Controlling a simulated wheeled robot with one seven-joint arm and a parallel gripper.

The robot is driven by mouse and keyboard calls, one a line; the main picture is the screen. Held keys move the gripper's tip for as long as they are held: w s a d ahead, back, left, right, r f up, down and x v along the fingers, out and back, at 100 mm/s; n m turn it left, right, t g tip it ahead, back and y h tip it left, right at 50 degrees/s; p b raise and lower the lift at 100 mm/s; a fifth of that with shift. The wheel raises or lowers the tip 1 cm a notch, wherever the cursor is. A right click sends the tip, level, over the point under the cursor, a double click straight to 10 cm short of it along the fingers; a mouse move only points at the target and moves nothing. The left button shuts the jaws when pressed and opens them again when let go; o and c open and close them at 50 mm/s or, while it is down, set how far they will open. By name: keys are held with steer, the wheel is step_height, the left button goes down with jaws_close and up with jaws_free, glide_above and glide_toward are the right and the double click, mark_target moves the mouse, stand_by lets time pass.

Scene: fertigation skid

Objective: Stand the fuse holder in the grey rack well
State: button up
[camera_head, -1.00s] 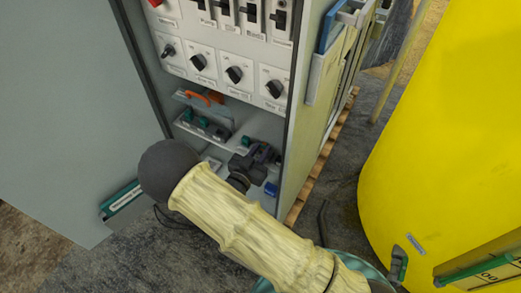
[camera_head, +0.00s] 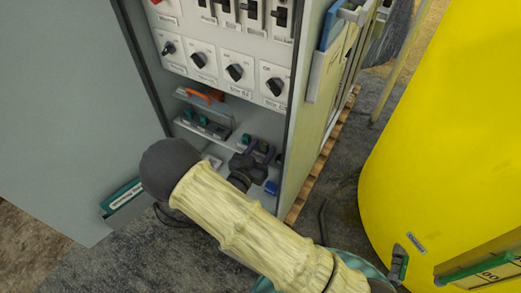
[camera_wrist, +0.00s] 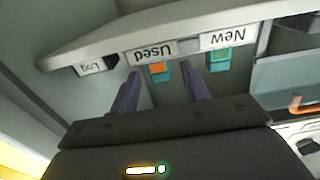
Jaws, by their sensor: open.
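In the wrist view, which is upside down, a small teal and orange piece (camera_wrist: 159,72), which looks like a fuse holder, is by the label "Used". My gripper (camera_wrist: 162,84) has its two purple fingers apart, one on each side of this piece; I cannot tell whether they touch it. A teal piece (camera_wrist: 219,62) is by the label "New". In the head view my gripper (camera_head: 257,160) is inside the cabinet's lower bay, by small teal pieces (camera_head: 247,139). A grey rack (camera_head: 212,130) with several teal-topped pieces is on the left; its wells are too small to make out.
The labelled shelf edge (camera_wrist: 150,48) runs close to my fingers. In the head view, the switch panel (camera_head: 222,66) is above the bay and the open grey door (camera_head: 70,110) stands left. An orange handle (camera_head: 203,97) and a blue block (camera_head: 271,187) are nearby. A yellow tank (camera_head: 450,130) stands right.

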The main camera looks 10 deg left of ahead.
steer(key=shift+s, duration=0.1)
steer(key=p+v, duration=0.4)
steer(key=v, duration=1.3)
steer(key=shift+a, duration=0.15)
steer(key=shift+f, duration=0.1)
